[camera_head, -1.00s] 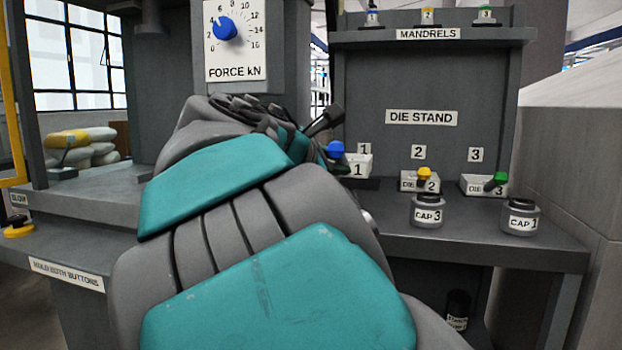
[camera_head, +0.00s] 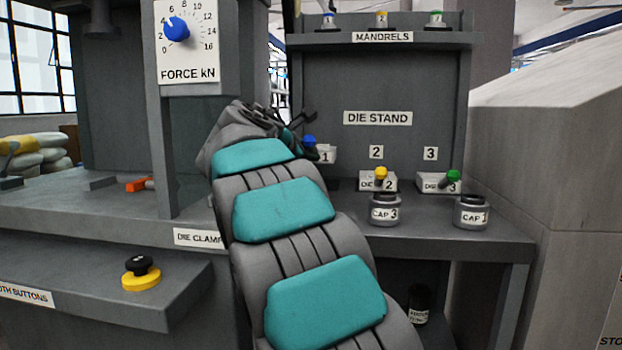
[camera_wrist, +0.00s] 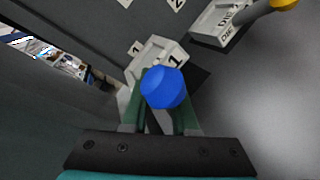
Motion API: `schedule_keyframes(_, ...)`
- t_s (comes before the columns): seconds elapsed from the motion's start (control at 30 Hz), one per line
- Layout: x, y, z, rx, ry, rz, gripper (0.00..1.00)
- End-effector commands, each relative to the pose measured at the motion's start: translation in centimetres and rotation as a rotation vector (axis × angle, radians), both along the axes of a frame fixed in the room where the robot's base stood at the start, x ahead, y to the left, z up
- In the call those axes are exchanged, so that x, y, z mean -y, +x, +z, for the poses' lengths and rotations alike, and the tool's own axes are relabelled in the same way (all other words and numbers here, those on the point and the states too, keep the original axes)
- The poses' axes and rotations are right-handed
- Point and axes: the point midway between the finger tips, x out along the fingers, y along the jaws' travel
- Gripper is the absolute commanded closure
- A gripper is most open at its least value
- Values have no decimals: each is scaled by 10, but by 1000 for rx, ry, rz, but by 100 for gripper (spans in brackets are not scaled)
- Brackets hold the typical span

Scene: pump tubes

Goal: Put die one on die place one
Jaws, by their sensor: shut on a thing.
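Die one (camera_head: 326,155) is a white block marked 1 with a blue knob (camera_head: 309,141), at the left of the die stand (camera_head: 378,140). My gripper (camera_wrist: 160,122) is shut on it by the handle. In the wrist view the blue knob (camera_wrist: 165,87) sits between the green fingers, with the die (camera_wrist: 160,58) beyond. The die appears slightly raised above a dark pad (camera_wrist: 203,82).
Die two (camera_head: 378,184) and die three (camera_head: 439,184) stand to the right. Cap 3 (camera_head: 385,211) and cap 1 (camera_head: 471,213) are in front. At left is the press bed with an orange clamp handle (camera_head: 140,184) and a yellow-and-black button (camera_head: 141,274). The force dial post (camera_head: 160,160) stands between.

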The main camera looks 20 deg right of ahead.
Motion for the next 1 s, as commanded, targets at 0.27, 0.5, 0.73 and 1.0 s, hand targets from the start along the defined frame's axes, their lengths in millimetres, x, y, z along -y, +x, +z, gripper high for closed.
schedule_keyframes(0.27,12,19,1,1,-1,1,100)
schedule_keyframes(0.5,15,22,-15,-1,-2,0,100)
schedule_keyframes(0.73,15,22,-31,1,-3,1,100)
schedule_keyframes(1.0,15,22,-50,-3,-3,0,100)
